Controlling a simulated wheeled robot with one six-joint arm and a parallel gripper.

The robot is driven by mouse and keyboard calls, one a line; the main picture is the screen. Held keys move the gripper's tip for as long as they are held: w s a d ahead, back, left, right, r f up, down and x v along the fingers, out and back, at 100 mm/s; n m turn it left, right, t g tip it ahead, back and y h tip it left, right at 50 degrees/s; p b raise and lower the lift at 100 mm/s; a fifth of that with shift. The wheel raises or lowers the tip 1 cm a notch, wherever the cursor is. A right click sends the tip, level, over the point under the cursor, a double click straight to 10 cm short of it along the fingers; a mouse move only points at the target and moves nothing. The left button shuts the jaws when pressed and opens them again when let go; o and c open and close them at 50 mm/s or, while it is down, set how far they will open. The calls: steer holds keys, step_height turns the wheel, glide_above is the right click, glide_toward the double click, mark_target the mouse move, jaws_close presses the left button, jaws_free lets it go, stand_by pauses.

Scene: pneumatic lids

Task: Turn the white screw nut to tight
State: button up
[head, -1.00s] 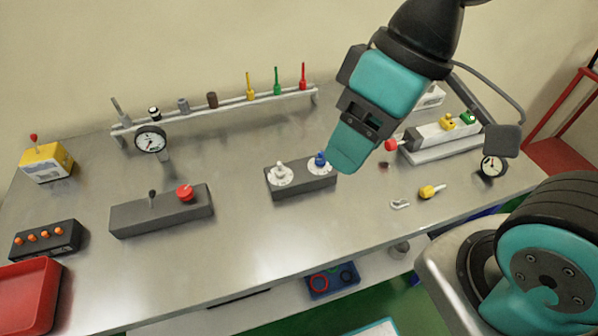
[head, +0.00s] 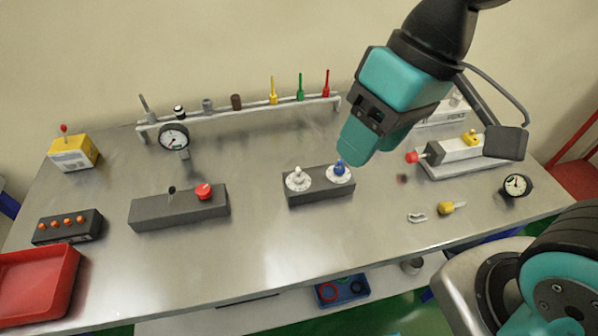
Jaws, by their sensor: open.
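The white screw nut (head: 297,175) stands upright on a white dial at the left end of a dark grey block (head: 318,193) on the metal table. A blue nut (head: 339,168) stands on a second dial at the block's right end. My gripper (head: 371,143) is open and empty, above and to the right of the block, closer in the picture to the blue nut than to the white one. It appears apart from both nuts. The dial markings are too small to read.
A grey block with a lever and red button (head: 204,191) stands to the left. A rail (head: 235,116) of upright pieces runs along the back. A white-grey device (head: 455,153) and a yellow fitting (head: 452,208) are at right. Table space in front of the nut block is clear.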

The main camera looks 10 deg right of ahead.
steer(key=w+a+f+m+h, duration=0.2)
steer(key=w+f+m, duration=0.1)
steer(key=w+m, duration=0.7)
steer(key=m+h, duration=0.2)
steer(key=m, duration=0.3)
glide_above(299, 168)
step_height(299, 168, down, 2)
steer(key=f, duration=0.1)
step_height(299, 168, down, 17)
steer(key=shift+r+p, duration=0.15)
steer(key=shift+p, duration=0.65)
steer(key=c, duration=0.9)
